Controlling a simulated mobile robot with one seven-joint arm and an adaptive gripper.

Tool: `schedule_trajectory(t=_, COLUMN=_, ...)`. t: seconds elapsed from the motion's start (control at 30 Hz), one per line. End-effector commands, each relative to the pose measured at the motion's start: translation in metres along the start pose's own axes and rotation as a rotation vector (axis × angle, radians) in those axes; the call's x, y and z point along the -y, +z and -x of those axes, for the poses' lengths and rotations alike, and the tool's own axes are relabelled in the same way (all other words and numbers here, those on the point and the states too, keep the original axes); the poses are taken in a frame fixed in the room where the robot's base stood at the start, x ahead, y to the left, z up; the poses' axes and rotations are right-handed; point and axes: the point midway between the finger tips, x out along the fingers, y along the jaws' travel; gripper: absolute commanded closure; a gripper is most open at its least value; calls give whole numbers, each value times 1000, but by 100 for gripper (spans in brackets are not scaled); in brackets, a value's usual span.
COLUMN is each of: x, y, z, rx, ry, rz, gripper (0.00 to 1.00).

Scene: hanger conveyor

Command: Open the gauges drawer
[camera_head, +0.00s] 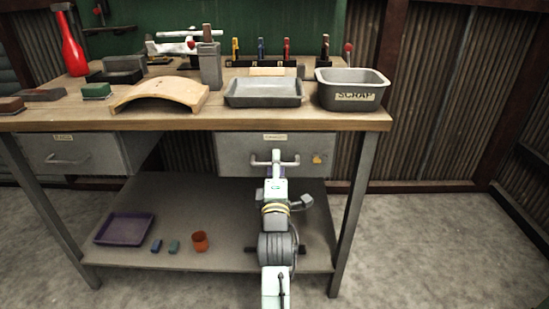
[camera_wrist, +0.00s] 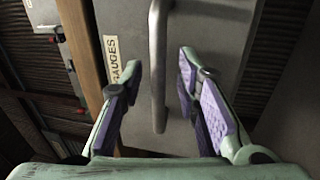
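The gauges drawer (camera_head: 235,158) is a grey metal drawer under the right part of the bench, and it looks closed. Its front (camera_wrist: 215,55) fills the middle of the wrist view, with a label reading GAUGES (camera_wrist: 112,60) beside the handle. The bar handle (camera_wrist: 158,60) runs upright between my fingers in the wrist view and horizontally in the head view (camera_head: 290,163). My gripper (camera_wrist: 158,72) is open, one finger on each side of the handle, with gaps on both sides. In the head view my gripper (camera_head: 275,172) is at the drawer front.
A second grey drawer (camera_head: 90,157) is under the left of the bench. The benchtop (camera_head: 205,122) above holds a curved wooden piece, a grey tray and a SCRAP bin (camera_head: 352,90). A lower shelf (camera_head: 190,215) holds a purple tray and an orange cup. Bench legs stand either side.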

Motion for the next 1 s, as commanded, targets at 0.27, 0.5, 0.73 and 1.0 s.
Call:
schedule_trajectory(t=0.27, x=0, y=0, z=0, rx=0, ry=0, rz=0, gripper=73)
schedule_trajectory(t=0.5, x=0, y=0, z=0, rx=0, ry=0, rz=0, gripper=89)
schedule_trajectory(t=0.73, x=0, y=0, z=0, rx=0, ry=0, rz=0, gripper=100)
schedule_trajectory(t=1.0, x=0, y=0, z=0, rx=-1, ry=0, rz=0, gripper=100)
